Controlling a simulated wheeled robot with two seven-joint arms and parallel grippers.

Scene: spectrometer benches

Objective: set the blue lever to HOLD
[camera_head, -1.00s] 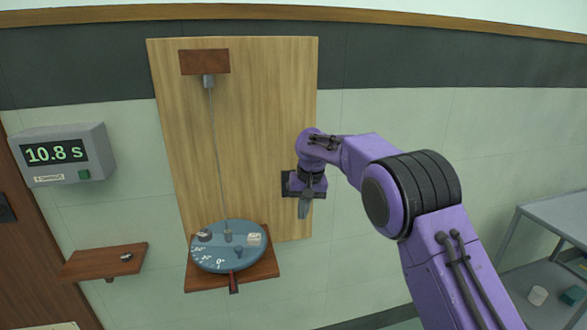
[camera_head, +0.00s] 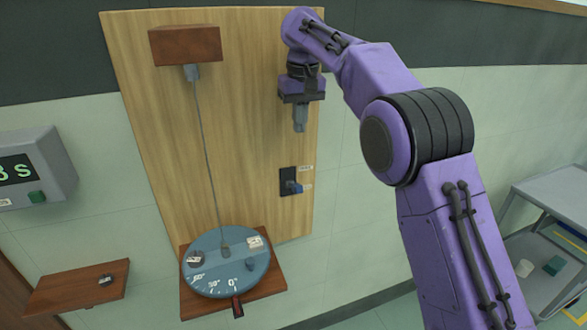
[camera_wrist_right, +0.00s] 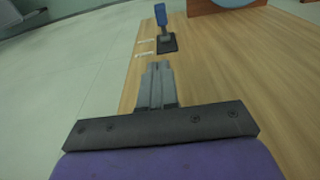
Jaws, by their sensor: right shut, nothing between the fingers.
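The blue lever (camera_head: 294,187) sits on a small dark plate (camera_head: 287,181) at the right side of the wooden board. Its handle points out toward the lower of two small white labels (camera_head: 306,168), whose text is too small to read. My right gripper (camera_head: 300,129) is shut and empty, above the lever and apart from it. In the right wrist view, the shut fingers (camera_wrist_right: 158,68) point toward the lever (camera_wrist_right: 161,17), with a gap between. My left gripper is not in view.
The wooden board (camera_head: 150,120) carries a brown block (camera_head: 186,44) with a hanging rod over a round blue dial (camera_head: 205,270). A grey display box (camera_head: 45,165) and small shelf (camera_head: 60,292) are at left. A grey cart (camera_head: 560,195) stands at right.

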